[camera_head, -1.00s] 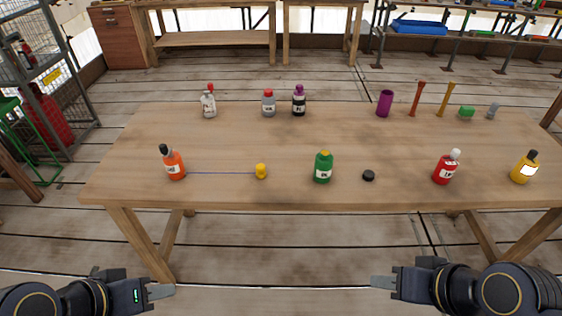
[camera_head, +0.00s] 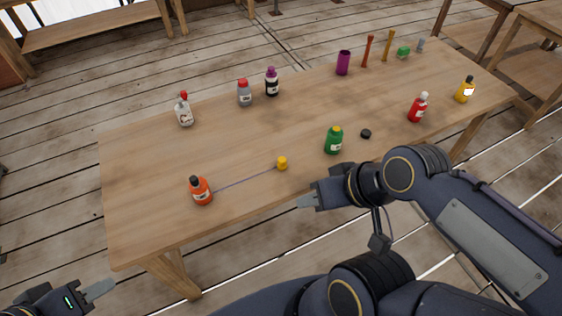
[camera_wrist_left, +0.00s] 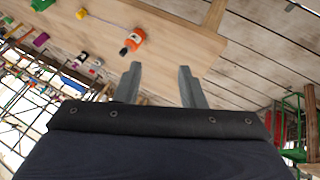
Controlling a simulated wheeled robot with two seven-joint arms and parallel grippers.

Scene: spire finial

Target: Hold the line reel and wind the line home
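An orange bottle-shaped thing (camera_head: 200,192) with a dark top and a white label stands near the front left of the table. A thin pale line (camera_head: 243,181) runs from it across the tabletop to a small yellow piece (camera_head: 282,164). I cannot tell which end is the reel. The orange bottle also shows in the left wrist view (camera_wrist_left: 132,41), beyond the fingers. My left gripper (camera_wrist_left: 158,82) is open and empty; in the head view (camera_head: 98,290) it is off the table's front left. My right gripper (camera_head: 308,201) is near the front edge, below the yellow piece; its finger gap is hidden.
A green bottle (camera_head: 333,141) and a black disc (camera_head: 366,134) are right of the yellow piece. White (camera_head: 184,112), grey (camera_head: 245,95) and purple-topped (camera_head: 271,84) bottles stand behind. Red (camera_head: 418,107) and yellow (camera_head: 465,90) bottles stand right. The left front table corner is clear.

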